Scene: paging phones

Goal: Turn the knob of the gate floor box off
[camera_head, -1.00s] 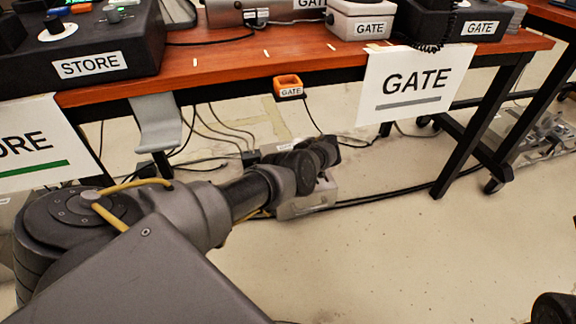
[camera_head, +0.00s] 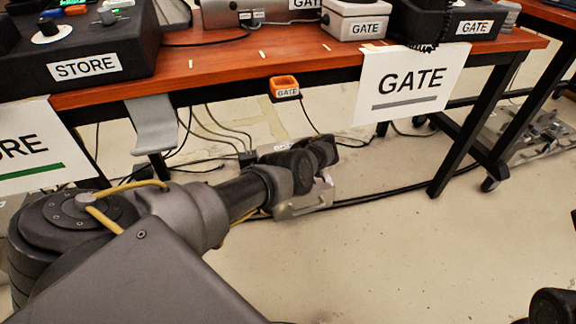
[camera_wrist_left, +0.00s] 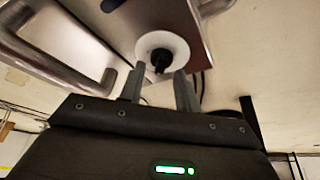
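The gate floor box (camera_head: 303,203) is a metal box with a handle on the floor under the desk, partly hidden by my left arm in the head view. In the left wrist view the metal box (camera_wrist_left: 188,22) shows a black knob (camera_wrist_left: 159,62) on a white round disc (camera_wrist_left: 178,45). My left gripper (camera_wrist_left: 160,76) is open, its two fingers standing apart on either side of the knob's lower end. A gap shows between them; I cannot tell whether either finger touches the knob.
Cables (camera_head: 360,200) lie on the floor. Open floor lies in front.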

